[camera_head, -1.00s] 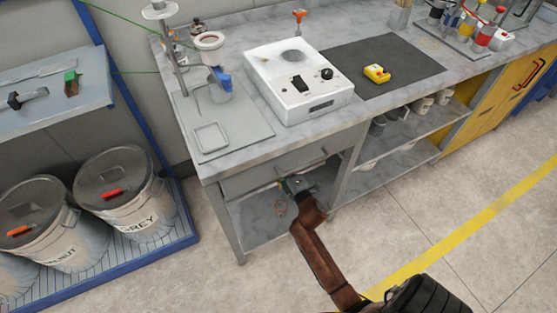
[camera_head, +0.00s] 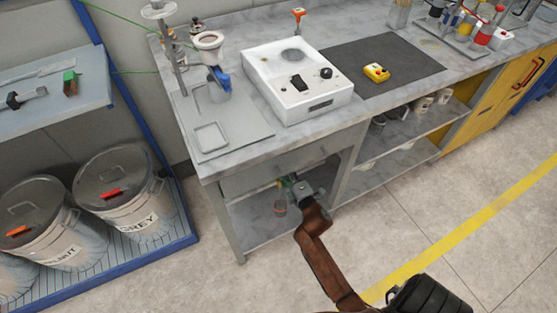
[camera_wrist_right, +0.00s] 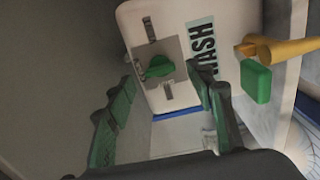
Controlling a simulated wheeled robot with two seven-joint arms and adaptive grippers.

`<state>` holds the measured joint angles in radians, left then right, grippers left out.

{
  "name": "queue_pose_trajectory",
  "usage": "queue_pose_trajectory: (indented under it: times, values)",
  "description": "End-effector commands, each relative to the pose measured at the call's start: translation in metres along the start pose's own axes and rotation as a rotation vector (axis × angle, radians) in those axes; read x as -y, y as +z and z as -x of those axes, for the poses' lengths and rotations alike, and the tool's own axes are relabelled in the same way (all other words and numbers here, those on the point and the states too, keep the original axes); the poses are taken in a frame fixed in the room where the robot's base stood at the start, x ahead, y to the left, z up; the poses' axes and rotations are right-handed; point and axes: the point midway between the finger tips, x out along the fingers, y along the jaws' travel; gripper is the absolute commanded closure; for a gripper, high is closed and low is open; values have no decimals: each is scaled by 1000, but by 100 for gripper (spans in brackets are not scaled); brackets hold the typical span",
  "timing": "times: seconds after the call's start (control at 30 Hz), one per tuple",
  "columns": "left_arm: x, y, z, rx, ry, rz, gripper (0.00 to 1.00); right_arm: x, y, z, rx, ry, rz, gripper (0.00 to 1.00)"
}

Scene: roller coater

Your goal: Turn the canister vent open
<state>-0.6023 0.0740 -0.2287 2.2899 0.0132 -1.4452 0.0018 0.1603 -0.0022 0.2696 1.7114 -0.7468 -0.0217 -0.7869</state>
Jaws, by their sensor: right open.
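In the right wrist view a white canister (camera_wrist_right: 195,22) marked WASH stands ahead. On its face a green vent knob (camera_wrist_right: 158,67) sits on a grey plate with small marks that I cannot read. My right gripper (camera_wrist_right: 163,79) is open, its green-padded fingers to the left and right of the knob's line, with the knob framed between and beyond the tips. I see no contact. In the head view my right gripper (camera_head: 290,183) reaches under the benchtop, and the canister is hidden there. My left gripper is not in view.
A yellow tap (camera_wrist_right: 275,48) with a green handle (camera_wrist_right: 256,82) juts out right of the knob. The bench (camera_head: 225,165) overhangs my right gripper. Lidded drums (camera_head: 125,195) stand at left. The floor in front is clear.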

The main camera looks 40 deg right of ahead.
Motion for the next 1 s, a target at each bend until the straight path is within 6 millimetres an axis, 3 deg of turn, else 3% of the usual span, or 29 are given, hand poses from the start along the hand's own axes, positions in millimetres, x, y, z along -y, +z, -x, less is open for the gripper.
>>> queue_pose_trajectory:
  times: [0.2,0.4,0.6,1.0]
  values:
    - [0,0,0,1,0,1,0,2,0,49,2,-4,-2,51]
    - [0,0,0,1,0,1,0,1,0,78,0,-2,-2,51]
    - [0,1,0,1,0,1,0,0,-1,89,-1,0,-1,51]
    - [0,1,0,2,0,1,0,0,0,89,0,0,-1,51]
